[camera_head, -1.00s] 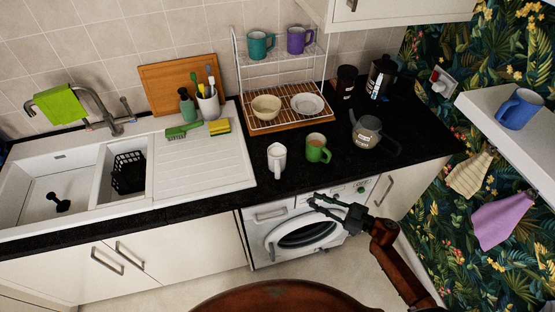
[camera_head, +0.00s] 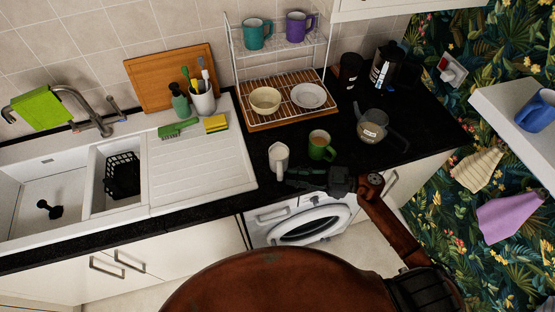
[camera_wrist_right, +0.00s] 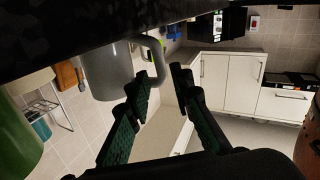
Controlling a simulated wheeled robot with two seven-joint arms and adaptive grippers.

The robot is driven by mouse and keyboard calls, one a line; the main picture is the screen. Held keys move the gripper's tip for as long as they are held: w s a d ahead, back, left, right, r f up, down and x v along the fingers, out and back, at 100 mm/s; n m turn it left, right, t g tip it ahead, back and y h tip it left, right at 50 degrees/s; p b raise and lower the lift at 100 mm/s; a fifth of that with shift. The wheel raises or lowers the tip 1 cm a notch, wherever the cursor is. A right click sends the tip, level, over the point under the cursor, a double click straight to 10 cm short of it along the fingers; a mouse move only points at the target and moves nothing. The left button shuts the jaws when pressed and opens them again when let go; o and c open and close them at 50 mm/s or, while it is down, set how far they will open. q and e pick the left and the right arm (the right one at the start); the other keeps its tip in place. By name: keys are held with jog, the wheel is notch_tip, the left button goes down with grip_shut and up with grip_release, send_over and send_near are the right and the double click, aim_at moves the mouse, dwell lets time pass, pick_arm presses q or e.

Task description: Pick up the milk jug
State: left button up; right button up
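The white milk jug (camera_head: 279,158) stands upright on the black worktop near its front edge. In the right wrist view the jug (camera_wrist_right: 105,72) looks grey, seen at a turned angle, with its curved handle towards the fingertips. My right gripper (camera_head: 292,178) is at the worktop's front edge, close to the jug. In the right wrist view the gripper's (camera_wrist_right: 161,78) two fingers are apart, with the lower part of the handle near the gap between the tips. I cannot tell whether they touch it. My left gripper is not in view.
A green mug (camera_head: 320,146) stands just right of the jug, close to my right gripper. A glass pot (camera_head: 372,127) stands further right. A dish rack (camera_head: 262,121) with a bowl and plate is behind. The sink drainer (camera_head: 200,165) lies left.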

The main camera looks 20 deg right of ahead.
aim_at(280, 176)
jog(key=x, duration=0.3)
jog(key=shift+f, duration=0.25)
jog(key=shift+x, duration=1)
grip_shut()
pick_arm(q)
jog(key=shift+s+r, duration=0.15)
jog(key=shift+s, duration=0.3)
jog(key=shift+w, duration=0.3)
